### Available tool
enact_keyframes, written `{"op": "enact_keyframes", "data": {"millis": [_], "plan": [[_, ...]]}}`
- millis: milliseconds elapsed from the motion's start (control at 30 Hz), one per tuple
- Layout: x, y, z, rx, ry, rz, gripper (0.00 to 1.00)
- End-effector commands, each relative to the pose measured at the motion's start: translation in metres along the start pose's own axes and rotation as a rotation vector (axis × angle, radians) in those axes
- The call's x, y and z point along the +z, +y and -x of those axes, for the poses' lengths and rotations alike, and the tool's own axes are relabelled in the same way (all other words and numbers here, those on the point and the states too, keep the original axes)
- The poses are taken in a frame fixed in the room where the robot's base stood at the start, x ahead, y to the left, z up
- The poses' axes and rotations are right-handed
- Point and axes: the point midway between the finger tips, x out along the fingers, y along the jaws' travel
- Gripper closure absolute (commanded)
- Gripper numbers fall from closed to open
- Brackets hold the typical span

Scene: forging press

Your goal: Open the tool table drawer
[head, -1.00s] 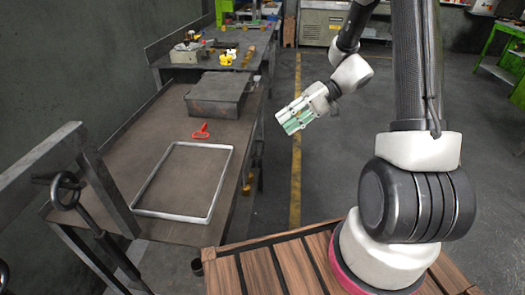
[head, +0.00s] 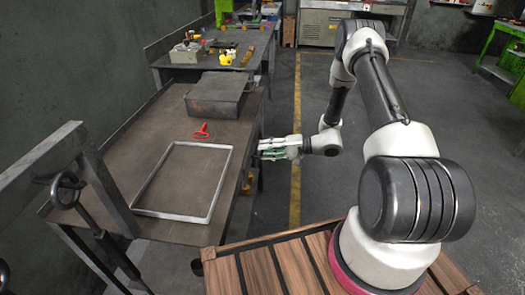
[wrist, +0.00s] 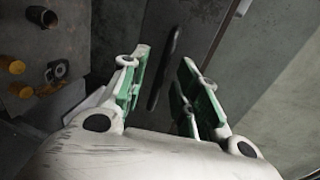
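The tool table (head: 188,150) is the dark metal table on the left in the head view. My gripper (head: 262,147) is at the table's right side, near the level of its top edge. In the wrist view my gripper (wrist: 164,72) is open with its green-padded fingers spread. A dark bar-shaped handle (wrist: 170,58) shows between the fingertips, on a grey metal front (wrist: 195,30) that looks like the drawer face. I cannot tell whether the fingers touch the handle. The drawer face is hidden in the head view.
A red tool (head: 201,131), a metal frame (head: 226,172) and a dark metal box (head: 219,95) are on the table. In the wrist view a shelf (wrist: 60,60) with small cylindrical parts is at the left. The floor (head: 330,190) right of the table is clear.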

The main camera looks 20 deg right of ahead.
Motion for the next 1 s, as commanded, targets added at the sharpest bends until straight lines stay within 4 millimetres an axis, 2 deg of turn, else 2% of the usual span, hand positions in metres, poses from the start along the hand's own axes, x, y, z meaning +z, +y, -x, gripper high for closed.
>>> {"op": "enact_keyframes", "data": {"millis": [133,433,467,600,633,1000], "plan": [[0.001,0.0,-0.015,0.001,-0.002,0.0,0.69],[0.0,0.0,-0.018,0.0,0.0,-0.001,0.69],[0.0,0.0,-0.018,0.001,0.0,-0.001,0.73],[0.0,0.0,-0.018,0.0,-0.001,-0.001,0.98],[0.0,0.0,-0.018,0.001,-0.001,-0.001,1.0],[0.0,0.001,-0.013,0.001,0.0,-0.001,1.0]]}}
